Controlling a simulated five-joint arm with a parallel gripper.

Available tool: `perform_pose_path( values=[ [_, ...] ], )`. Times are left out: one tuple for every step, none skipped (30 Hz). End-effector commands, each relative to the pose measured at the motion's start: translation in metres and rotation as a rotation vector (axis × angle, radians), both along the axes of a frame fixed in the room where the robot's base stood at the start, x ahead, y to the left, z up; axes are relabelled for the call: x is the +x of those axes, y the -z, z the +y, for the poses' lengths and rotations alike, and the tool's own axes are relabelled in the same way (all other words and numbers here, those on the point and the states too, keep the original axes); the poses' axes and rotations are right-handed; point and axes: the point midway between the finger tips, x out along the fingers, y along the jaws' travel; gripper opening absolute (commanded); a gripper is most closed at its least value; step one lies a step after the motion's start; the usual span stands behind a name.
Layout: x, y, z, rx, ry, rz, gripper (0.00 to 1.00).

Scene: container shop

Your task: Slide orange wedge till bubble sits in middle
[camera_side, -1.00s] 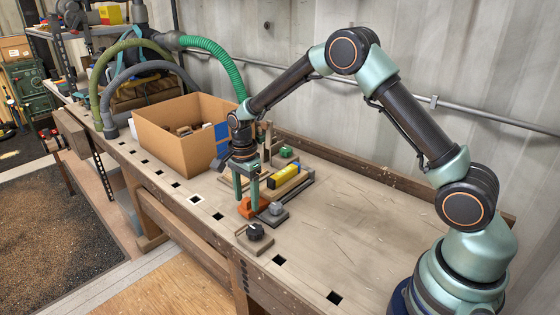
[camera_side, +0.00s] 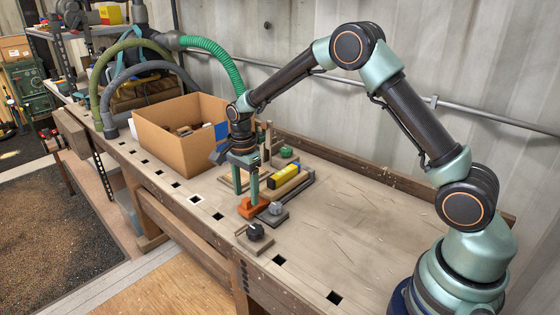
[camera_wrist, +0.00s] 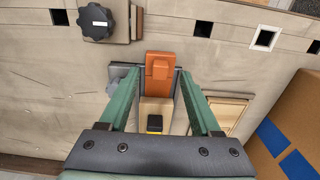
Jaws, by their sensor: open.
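The orange wedge (camera_side: 250,210) lies low on the bench at the near end of a wooden bar. In the wrist view the orange wedge (camera_wrist: 160,70) lies between my fingertips. The yellow spirit level (camera_side: 284,175) rests along the bar; its yellow and black end (camera_wrist: 154,124) shows in the wrist view. The bubble is too small to make out. My gripper (camera_side: 250,200) points down at the wedge, open, with a finger to each side (camera_wrist: 161,72). I cannot tell whether either finger touches the wedge.
A black knob on a wooden block (camera_side: 255,232) and a grey knob (camera_side: 276,208) stand near the wedge. A green knob (camera_side: 286,152) is behind the level. A cardboard box (camera_side: 175,140) stands at the left. The bench to the right is clear.

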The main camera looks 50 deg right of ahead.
Motion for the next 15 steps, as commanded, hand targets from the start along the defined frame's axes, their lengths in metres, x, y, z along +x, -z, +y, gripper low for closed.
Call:
perform_pose_path(
  values=[
    [0.000, -0.003, 0.000, 0.000, 0.000, -0.002, 0.64],
    [0.000, -0.005, 0.000, 0.000, 0.000, -0.002, 0.64],
    [0.001, -0.007, 0.000, 0.000, 0.000, -0.003, 0.64],
    [0.001, -0.009, 0.000, 0.000, 0.000, -0.003, 0.64],
    [0.001, -0.011, 0.000, 0.000, 0.000, -0.002, 0.64],
    [0.001, -0.013, 0.000, 0.000, 0.000, -0.002, 0.64],
    [0.001, -0.014, 0.000, 0.000, 0.000, -0.002, 0.64],
    [0.001, -0.016, 0.000, 0.000, 0.000, -0.002, 0.64],
    [0.001, -0.018, 0.000, 0.000, 0.000, -0.002, 0.64],
    [0.001, -0.020, 0.000, 0.000, 0.000, -0.003, 0.64],
    [0.001, -0.021, 0.000, 0.000, 0.000, -0.003, 0.64],
    [0.001, -0.024, 0.000, 0.000, 0.000, -0.003, 0.64],
    [0.001, -0.025, 0.000, 0.000, 0.000, -0.002, 0.64],
    [0.000, -0.027, 0.000, 0.000, 0.000, -0.002, 0.64],
    [0.000, -0.029, 0.000, 0.000, 0.000, -0.002, 0.64]
  ],
)
